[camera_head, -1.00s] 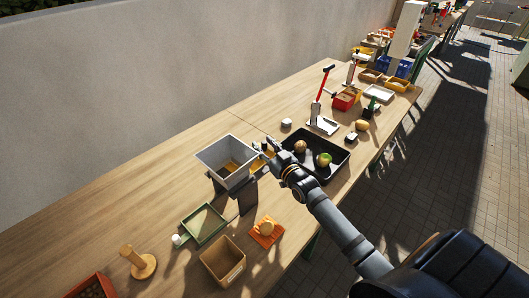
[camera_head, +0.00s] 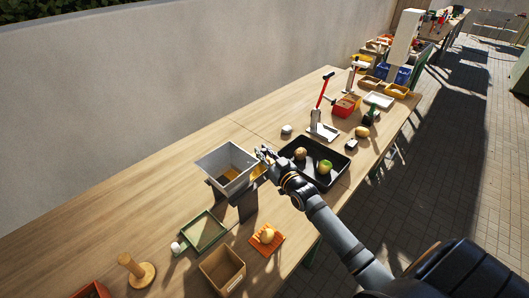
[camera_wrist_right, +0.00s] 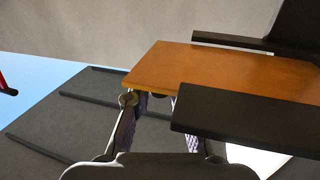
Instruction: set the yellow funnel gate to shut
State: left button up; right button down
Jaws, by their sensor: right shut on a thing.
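The grey open-topped funnel (camera_head: 211,163) stands on dark legs on the wooden table. Its yellow gate (camera_head: 258,171) sticks out on the right side, and some yellow shows inside the funnel. In the right wrist view the gate is a flat orange-yellow plate (camera_wrist_right: 205,70) between dark rails. My right gripper (camera_head: 265,156) is at the gate's outer end, shut on it. In the right wrist view the fingers (camera_wrist_right: 155,108) are at the plate's near edge; the plate and a dark rail partly hide them. My left gripper is not in view.
A black tray (camera_head: 335,181) with round produce lies right of the gripper. A green-rimmed tray (camera_head: 204,247), a tan box (camera_head: 205,277) and an orange pad (camera_head: 257,245) lie in front of the funnel. The table left of the funnel is clear.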

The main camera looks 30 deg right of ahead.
jog(key=a, duration=0.1)
jog(key=s+a, duration=0.1)
jog(key=a, duration=0.3)
jog(key=shift+s+f+b, duration=0.15)
jog(key=shift+s+b, duration=0.2)
jog(key=shift+s, duration=0.05)
jog(key=shift+d, duration=0.15)
jog(key=c, duration=1.6)
grip_release()
jog(key=o, duration=0.4)
jog(key=shift+a, duration=0.3)
jog(key=shift+d, duration=0.15)
